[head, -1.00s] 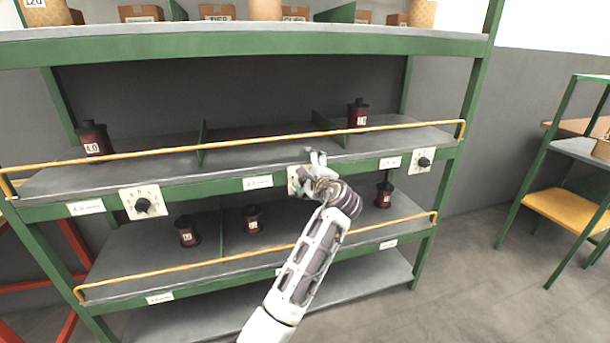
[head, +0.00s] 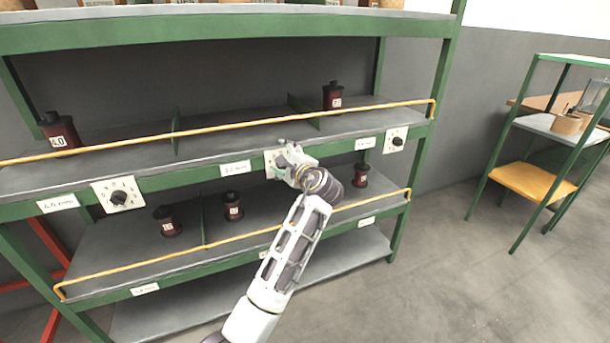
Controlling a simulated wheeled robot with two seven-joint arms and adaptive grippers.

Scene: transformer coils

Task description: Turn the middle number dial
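The middle number dial (head: 270,164) is a pale square plate on the green front rail of the upper shelf. Most of it, including its knob, is hidden behind my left gripper (head: 288,153). This gripper is right at the dial; I cannot tell whether its fingers touch the knob or how far they are open. A left dial (head: 119,197) with a black knob and a right dial (head: 397,142) sit on the same rail, both clear. My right gripper is not in view.
A yellow guard bar (head: 225,125) runs along the upper shelf, with another (head: 180,258) below. Dark red coils stand on both shelves, including a large one (head: 60,132) at left. A green side rack (head: 535,180) stands at right, with open floor before it.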

